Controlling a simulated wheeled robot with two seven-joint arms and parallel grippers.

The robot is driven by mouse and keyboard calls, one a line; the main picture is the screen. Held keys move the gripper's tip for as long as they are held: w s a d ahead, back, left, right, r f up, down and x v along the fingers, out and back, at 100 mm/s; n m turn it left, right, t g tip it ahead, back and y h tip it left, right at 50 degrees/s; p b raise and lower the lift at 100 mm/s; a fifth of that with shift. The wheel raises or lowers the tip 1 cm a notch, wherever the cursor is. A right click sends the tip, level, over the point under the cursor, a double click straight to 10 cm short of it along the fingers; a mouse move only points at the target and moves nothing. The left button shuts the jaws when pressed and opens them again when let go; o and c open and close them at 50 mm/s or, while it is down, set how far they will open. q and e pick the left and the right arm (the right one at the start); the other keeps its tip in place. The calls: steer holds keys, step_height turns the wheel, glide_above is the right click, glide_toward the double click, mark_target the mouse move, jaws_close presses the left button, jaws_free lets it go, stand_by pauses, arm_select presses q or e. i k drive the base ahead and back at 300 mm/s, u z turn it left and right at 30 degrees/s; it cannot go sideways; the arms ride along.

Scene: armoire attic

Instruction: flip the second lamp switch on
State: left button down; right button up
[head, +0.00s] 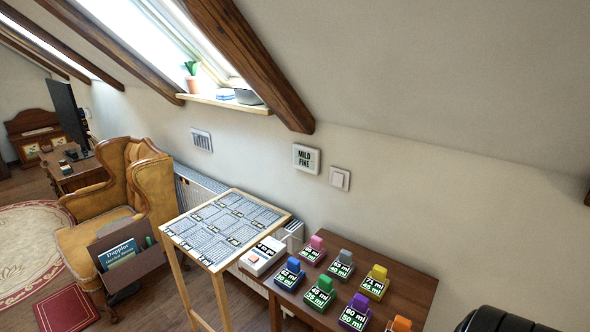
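No lamp is clearly seen. Neither of my grippers is in view.
A brown table (405,288) with several coloured, labelled blocks stands below the switch. A tall stand with a grid-patterned top (229,226) is left of it. A yellow armchair (150,190), radiator and desk (75,172) are further left. A dark rounded object is at bottom right.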

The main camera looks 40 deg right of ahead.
mark_target(338, 178)
steer(key=i, duration=1.45)
steer(key=z, duration=3.05)
